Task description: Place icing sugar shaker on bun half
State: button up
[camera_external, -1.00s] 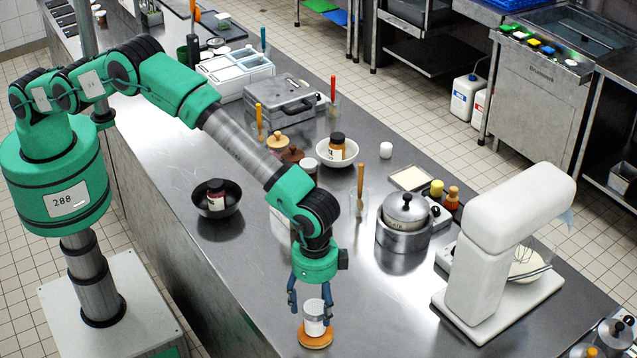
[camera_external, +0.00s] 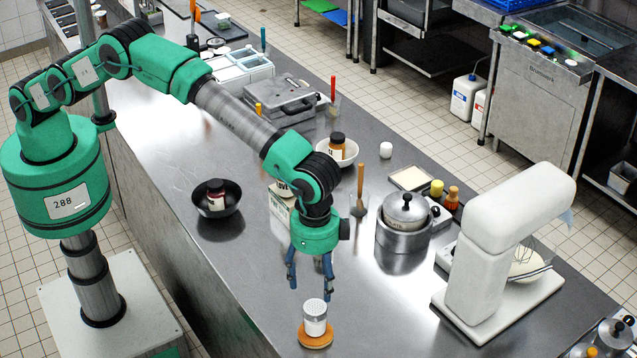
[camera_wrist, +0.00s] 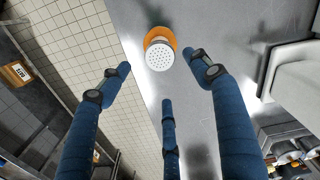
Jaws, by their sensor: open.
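The fingers also show spread in the wrist view (camera_wrist: 160,85), clear of the shaker.
A dark bowl with a jar (camera_external: 217,198) stands to the left. A lidded pot (camera_external: 404,222) and a white stand mixer (camera_external: 505,245) stand to the right. The counter (camera_external: 260,290) left of the bun half is clear.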

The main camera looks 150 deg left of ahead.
dwell(0.6)
jog(key=s+d+r+m+t, duration=0.1)
jog(key=s+d+r, duration=0.4)
jog(key=r, duration=0.5)
jog(key=s+d+r, duration=0.3)
jog(key=d+r, duration=0.5)
jog(key=r, duration=0.1)
jog(key=s+d+r+m+t, duration=0.1)
jog(key=s+d+r, duration=0.45)
jog(key=r, duration=0.45)
jog(key=s+d+r+m+t, duration=0.1)
jog(key=s+d+r, duration=0.3)
jog(key=s+d, duration=0.25)
jog(key=s+d+r, duration=0.5)
jog(key=s, duration=0.3)
jog(key=s+d+f+m+t, duration=0.1)
jog(key=s+d, duration=0.2)
jog(key=s, duration=0.7)
jog(key=s+d+f+m, duration=0.1)
jog(key=s+d, duration=0.3)
jog(key=s, duration=0.6)
jog(key=s+d+f+t, duration=0.1)
jog(key=s+d+f, duration=0.2)
jog(key=s, duration=0.7)
jog(key=shift+s+d+f+m+t, duration=0.15)
jog(key=shift+s+d+m+t, duration=0.15)
jog(key=shift+s+m, duration=0.1)
